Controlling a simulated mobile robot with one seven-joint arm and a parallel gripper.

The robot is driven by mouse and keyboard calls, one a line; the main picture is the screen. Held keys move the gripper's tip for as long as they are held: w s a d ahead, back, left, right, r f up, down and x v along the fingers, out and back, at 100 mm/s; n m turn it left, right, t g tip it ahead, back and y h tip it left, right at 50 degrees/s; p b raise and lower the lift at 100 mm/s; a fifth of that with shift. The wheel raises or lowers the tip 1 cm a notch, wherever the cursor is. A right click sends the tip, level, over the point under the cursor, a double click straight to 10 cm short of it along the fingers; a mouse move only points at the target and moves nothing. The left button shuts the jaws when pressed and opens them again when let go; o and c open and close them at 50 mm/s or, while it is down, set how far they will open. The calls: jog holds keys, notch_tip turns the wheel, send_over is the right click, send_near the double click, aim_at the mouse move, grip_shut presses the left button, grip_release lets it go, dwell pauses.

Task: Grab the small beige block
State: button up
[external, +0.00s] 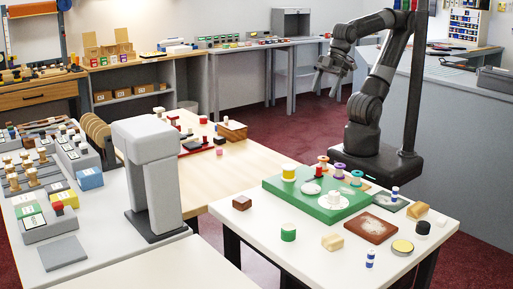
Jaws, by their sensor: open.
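A small beige block (332,242) lies on the front part of the white table (290,258), near its front edge. A second, more tan block (417,210) is at the table's right side, by a black cylinder (423,228). My gripper (322,88) is raised well above and behind the table, far from both blocks. It is open, with nothing visible between its fingers. The fingers are small in this view.
A green board (275,186) with a yellow-topped cylinder, white discs and spools stands mid-table.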

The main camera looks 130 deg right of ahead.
jog(key=w+a+r+n, duration=0.1)
jog(key=w+a+n, duration=0.25)
jog(key=w, duration=0.25)
jog(key=w+a+r+n, duration=0.2)
jog(key=w+n, duration=0.3)
jog(key=w, duration=0.1)
jog(key=n+g, duration=0.1)
jog(key=n, duration=2.4)
send_over(333, 237)
jog(key=s, duration=0.5)
notch_tip(333, 237, down, 18)
jog(key=shift+h, duration=0.3)
jog(key=x, duration=0.9)
jog(key=shift+w+a+f, duration=0.25)
jog(key=shift+w+a, duration=0.05)
jog(key=shift+w, duration=0.15)
jog(key=shift+c, duration=0.5)
jog(key=c, duration=1)
jog(key=shift+o, duration=0.2)
jog(key=shift+r, duration=0.15)
